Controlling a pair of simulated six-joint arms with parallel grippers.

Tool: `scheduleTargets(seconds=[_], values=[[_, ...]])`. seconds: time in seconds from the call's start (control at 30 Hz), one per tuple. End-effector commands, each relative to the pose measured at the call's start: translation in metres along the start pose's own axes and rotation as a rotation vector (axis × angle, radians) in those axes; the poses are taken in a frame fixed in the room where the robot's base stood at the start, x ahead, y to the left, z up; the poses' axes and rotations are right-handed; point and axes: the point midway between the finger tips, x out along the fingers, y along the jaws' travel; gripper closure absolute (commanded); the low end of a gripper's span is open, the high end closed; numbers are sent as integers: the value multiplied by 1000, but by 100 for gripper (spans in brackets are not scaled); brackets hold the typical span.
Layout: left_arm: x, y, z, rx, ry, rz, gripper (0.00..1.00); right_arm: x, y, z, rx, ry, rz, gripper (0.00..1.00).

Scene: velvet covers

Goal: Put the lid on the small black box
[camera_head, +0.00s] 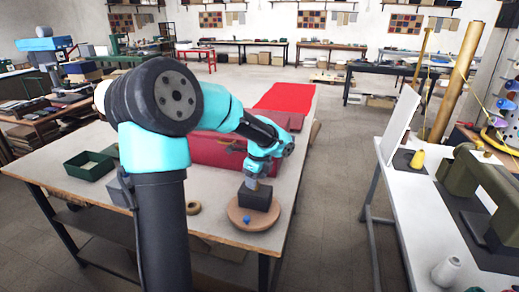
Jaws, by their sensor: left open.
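A small black box (256,197) stands on a round wooden board (263,222) near the table's front right corner. My left gripper (251,184) is open and points down right at the top of the box, at its left part. I cannot tell whether the fingers touch the box. I cannot make out a separate lid; the top of the box is partly hidden by the gripper. My right gripper is not in view.
My left arm hides the table's middle. A red case (214,151) stands behind the gripper. A green tray (90,166) is at the left. A tan ring (193,208) and a small blue object (246,219) lie near the front. Red cloth (286,97) covers the far end.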

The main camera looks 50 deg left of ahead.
Motion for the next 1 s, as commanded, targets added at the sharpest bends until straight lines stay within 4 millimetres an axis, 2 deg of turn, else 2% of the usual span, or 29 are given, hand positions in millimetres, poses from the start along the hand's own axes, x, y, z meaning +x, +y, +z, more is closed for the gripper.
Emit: scheduleTargets(seconds=[0.6, 0.8, 1.0], values=[[-118, 0, 0, 2, 0, -5, 44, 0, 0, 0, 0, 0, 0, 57], [-144, 0, -1, 2, 1, -2, 44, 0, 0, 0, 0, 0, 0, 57], [-151, 0, 0, 1, 1, 0, 44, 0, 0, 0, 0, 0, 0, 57]])
